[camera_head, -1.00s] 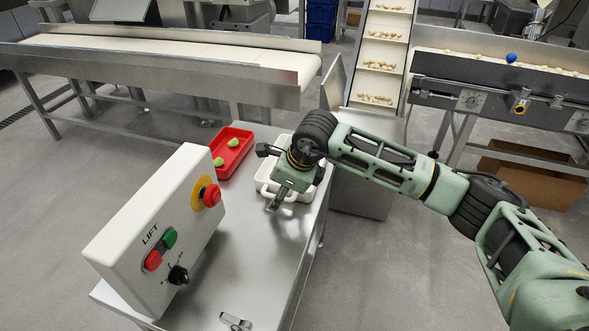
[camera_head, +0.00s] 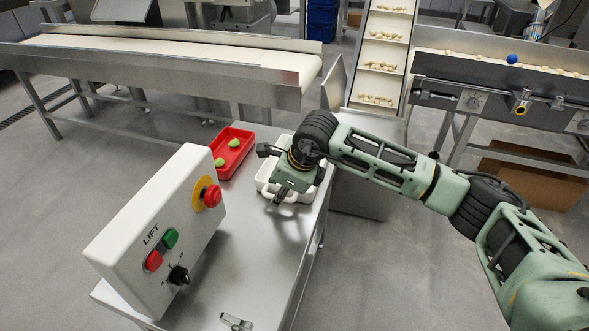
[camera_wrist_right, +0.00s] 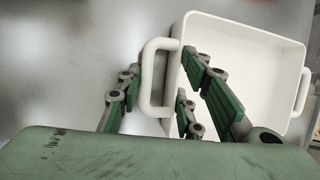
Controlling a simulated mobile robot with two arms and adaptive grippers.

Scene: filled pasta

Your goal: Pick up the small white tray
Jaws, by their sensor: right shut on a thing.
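The small white tray (camera_head: 262,178) sits on the metal table beside the red tray, partly hidden by my right gripper in the head view. In the right wrist view the white tray (camera_wrist_right: 250,62) looks empty, with a loop handle (camera_wrist_right: 147,78) on its left side. My right gripper (camera_head: 281,196) reaches down at the tray's near side. In the wrist view its fingers (camera_wrist_right: 160,78) straddle the handle and the tray's wall, and it is shut on the handle. I cannot tell any gap under the tray. My left gripper is not in view.
A red tray (camera_head: 247,153) with green pieces stands just left of the white tray. A white lift control box (camera_head: 140,225) stands at the table's left. A small metal object (camera_head: 236,322) lies at the front. The table's (camera_head: 262,262) middle is bare. Conveyors stand behind.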

